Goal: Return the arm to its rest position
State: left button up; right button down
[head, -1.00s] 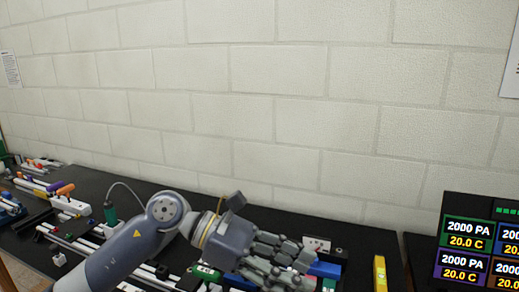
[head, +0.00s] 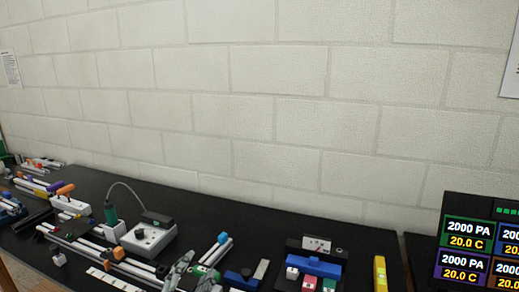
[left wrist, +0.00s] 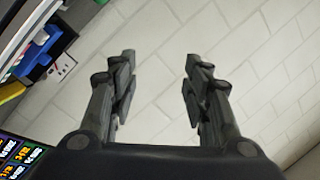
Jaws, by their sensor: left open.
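My left gripper (head: 190,273) shows at the bottom edge of the head view, with only its finger parts in sight in front of the table. In the left wrist view its two fingers (left wrist: 158,88) stand wide apart with nothing between them, and the white block wall lies behind them. The rest of my left arm is out of the head view. My right gripper is in neither view.
The black table (head: 330,228) holds aluminium profiles, a white socket box (head: 149,239) with a cable, a blue part (head: 313,266) and a yellow level (head: 380,273). A display (head: 469,242) stands at the right. The air above the table is clear.

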pick_arm(q)
jog(key=s+a+f+n+g+y, duration=0.1)
jog(key=s+a+f+n+g, duration=0.25)
jog(key=s+f, duration=0.35)
jog(key=s+a+f+n+g+y, duration=0.15)
jog(key=s+f+g, duration=0.25)
jog(key=f, duration=0.5)
jog(key=s+f+n+g, duration=0.1)
jog(key=s+f+g, duration=0.15)
jog(key=s, duration=0.35)
jog(key=s+a+f+n+g, duration=0.1)
jog(key=s+f+g, duration=0.15)
jog(key=s, duration=0.35)
jog(key=s+f+n+g, duration=0.1)
jog(key=s+f+g, duration=0.15)
jog(key=s, duration=0.25)
notch_tip(320, 180, down, 32)
jog(key=s+b, duration=0.2)
jog(key=b, duration=0.3)
jog(key=s+a+f+b, duration=0.1)
jog(key=s+f+b, duration=0.1)
jog(key=s+f, duration=0.6)
jog(key=s+a+f+g+b, duration=0.1)
jog(key=s+a+f+b, duration=0.1)
jog(key=s+f, duration=0.6)
notch_tip(320, 180, down, 4)
jog(key=shift+s+f+b, duration=0.2)
jog(key=shift+b, duration=0.3)
